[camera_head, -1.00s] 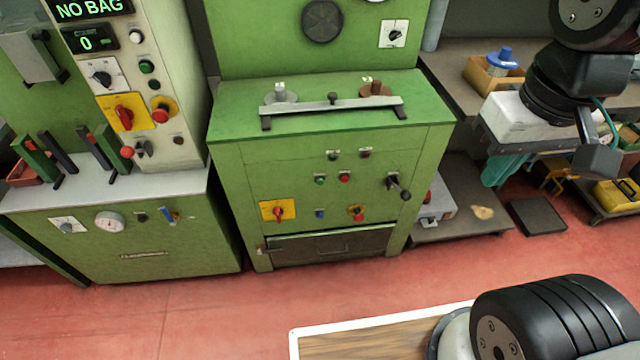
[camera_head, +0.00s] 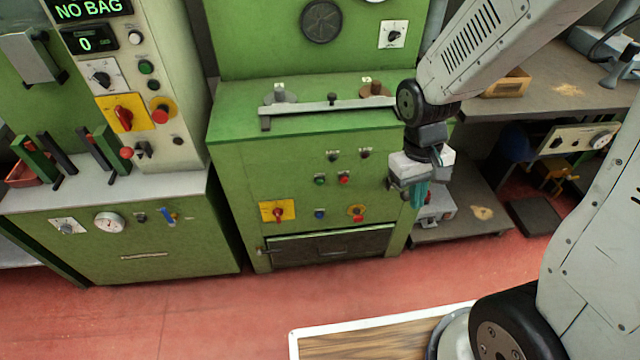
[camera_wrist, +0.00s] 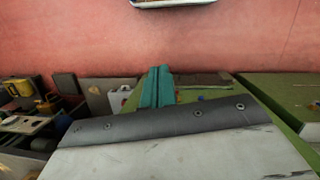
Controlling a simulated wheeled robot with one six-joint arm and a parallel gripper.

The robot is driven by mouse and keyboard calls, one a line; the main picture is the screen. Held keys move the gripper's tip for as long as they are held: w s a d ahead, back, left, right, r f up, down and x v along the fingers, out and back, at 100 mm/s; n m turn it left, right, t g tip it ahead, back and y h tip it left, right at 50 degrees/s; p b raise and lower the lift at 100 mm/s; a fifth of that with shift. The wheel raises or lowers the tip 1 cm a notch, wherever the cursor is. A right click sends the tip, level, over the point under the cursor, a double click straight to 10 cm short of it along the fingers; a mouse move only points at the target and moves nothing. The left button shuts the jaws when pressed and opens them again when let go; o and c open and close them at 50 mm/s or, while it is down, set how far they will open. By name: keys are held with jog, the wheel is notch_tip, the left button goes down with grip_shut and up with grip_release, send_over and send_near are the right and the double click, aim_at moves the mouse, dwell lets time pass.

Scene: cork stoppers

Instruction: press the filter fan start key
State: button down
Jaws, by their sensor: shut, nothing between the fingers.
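The middle green machine has a front panel with a green button (camera_head: 320,180), a red button (camera_head: 343,179), a blue button (camera_head: 320,214) and two small dark controls above. Labels are too small to read, so I cannot tell which key starts the filter fan. The left control cabinet also has a green button (camera_head: 147,67). My gripper (camera_head: 418,194), with teal fingers, is shut and empty. In the head view it hangs over the machine's right edge, right of the buttons, and hides the black lever. The shut fingers also show in the wrist view (camera_wrist: 157,88).
A yellow-backed red switch (camera_head: 278,211) and a red stop button (camera_head: 357,212) sit low on the same panel. A metal bar (camera_head: 330,107) crosses the machine top. A shelf bench (camera_head: 530,85) stands right. Red floor (camera_head: 200,315) is clear in front.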

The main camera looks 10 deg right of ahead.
aim_at(320, 183)
jog(key=w+a+f+n+t+y, duration=0.1)
jog(key=w+a+f+t, duration=0.15)
jog(key=f, duration=0.75)
jog(key=w+a+f+n+t+y, duration=0.1)
jog(key=w+a+f+y, duration=0.2)
jog(key=f, duration=0.7)
jog(key=w+a+f+n+t, duration=0.1)
jog(key=w+a+f+t, duration=0.2)
jog(key=f, duration=0.7)
jog(key=w+a+r+t+y, duration=0.4)
jog(key=w+a+r+t, duration=0.1)
jog(key=w+a, duration=0.1)
jog(key=shift+w+a+r+y, duration=0.2)
jog(key=shift+w+a+y, duration=0.05)
jog(key=shift+a+y, duration=0.05)
jog(key=shift+w+t, duration=0.1)
jog(key=shift+t, duration=0.15)
jog(key=w, duration=0.8)
jog(key=shift+w, duration=0.3)
jog(key=shift+w, duration=0.4)
